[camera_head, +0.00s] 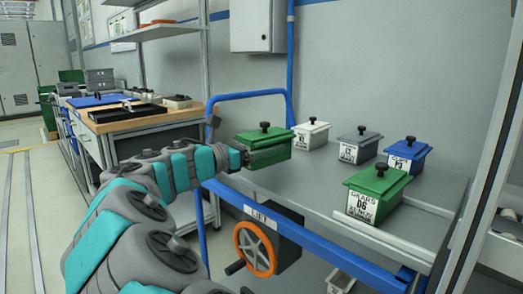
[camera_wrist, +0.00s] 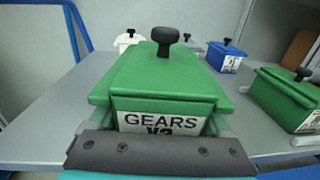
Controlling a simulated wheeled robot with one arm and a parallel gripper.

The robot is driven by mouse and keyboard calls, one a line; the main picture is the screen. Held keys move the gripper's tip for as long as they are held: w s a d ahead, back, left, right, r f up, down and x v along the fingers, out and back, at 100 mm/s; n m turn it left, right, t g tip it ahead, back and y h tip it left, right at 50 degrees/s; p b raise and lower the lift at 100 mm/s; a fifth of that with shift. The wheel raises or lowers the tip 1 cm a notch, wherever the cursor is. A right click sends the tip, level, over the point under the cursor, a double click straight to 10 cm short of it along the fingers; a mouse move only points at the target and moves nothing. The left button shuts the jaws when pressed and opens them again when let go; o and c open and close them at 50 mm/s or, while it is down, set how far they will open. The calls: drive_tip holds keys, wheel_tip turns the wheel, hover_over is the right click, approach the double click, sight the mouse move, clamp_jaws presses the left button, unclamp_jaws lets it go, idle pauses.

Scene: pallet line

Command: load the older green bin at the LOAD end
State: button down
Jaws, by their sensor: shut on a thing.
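A green lidded bin with a black knob (camera_head: 265,140) is at the left end of the grey table. My gripper (camera_head: 247,157) is shut on its near side. In the wrist view this held green bin (camera_wrist: 165,85) fills the middle, with a label reading GEARS and a lower line partly hidden by the gripper (camera_wrist: 160,150). I cannot tell whether it touches the table. A second green bin (camera_head: 378,188) stands at the table's front right, its label reading GEARS with 06 below; it also shows at the right in the wrist view (camera_wrist: 285,100). Dates are not readable.
A white bin (camera_head: 311,134), a grey bin (camera_head: 360,145) and a blue bin (camera_head: 407,154) stand along the back of the grey table (camera_head: 300,185). A blue frame rail (camera_head: 290,235) and an orange handwheel (camera_head: 254,248) marked LIFT are in front. A wooden bench (camera_head: 140,122) is at left.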

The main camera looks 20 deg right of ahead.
drive_tip(key=shift+w+d+f, duration=0.1)
drive_tip(key=shift+w+d, duration=0.3)
drive_tip(key=shift+w, duration=0.85)
drive_tip(key=shift+w+d+f, duration=0.1)
drive_tip(key=shift+w+d, duration=0.25)
drive_tip(key=shift+w, duration=0.9)
drive_tip(key=shift+w+d+f, duration=0.1)
drive_tip(key=shift+w+d, duration=0.3)
drive_tip(key=shift+w, duration=0.85)
drive_tip(key=shift+f, duration=0.95)
drive_tip(key=shift+w+f+p, duration=0.1)
drive_tip(key=shift+p, duration=0.8)
drive_tip(key=shift+f, duration=0.5)
drive_tip(key=shift+f, duration=0.1)
unclamp_jaws()
drive_tip(key=shift+f, duration=0.1)
drive_tip(key=shift+f+b, duration=0.3)
drive_tip(key=shift+b, duration=0.8)
